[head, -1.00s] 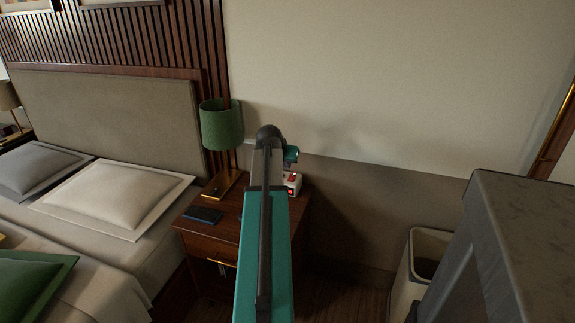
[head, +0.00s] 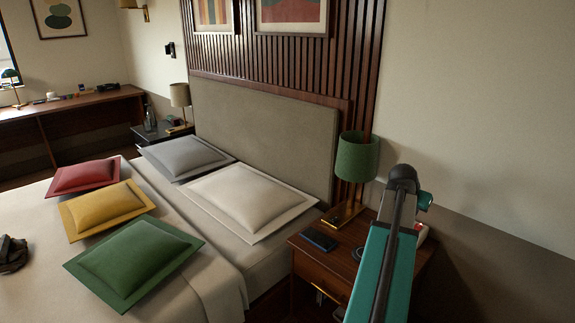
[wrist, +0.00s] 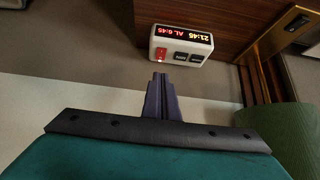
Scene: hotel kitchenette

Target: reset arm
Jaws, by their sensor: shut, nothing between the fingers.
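My gripper (wrist: 159,77) is shut and empty in the wrist view, its narrow dark fingers together. Its tips appear just below a white alarm clock (wrist: 156,54) with a lit red display. I cannot tell the exact gap between them. In the head view my teal arm reaches over the wooden nightstand (head: 313,262), and its fingers cannot be made out there. The clock shows only in part at the right of the arm (head: 421,234).
A green lamp (head: 357,158) stands on the nightstand, left of my arm. A dark phone (head: 319,240) lies in front of it. The bed with several pillows (head: 135,260) fills the left. The wall (head: 480,110) on the right is bare.

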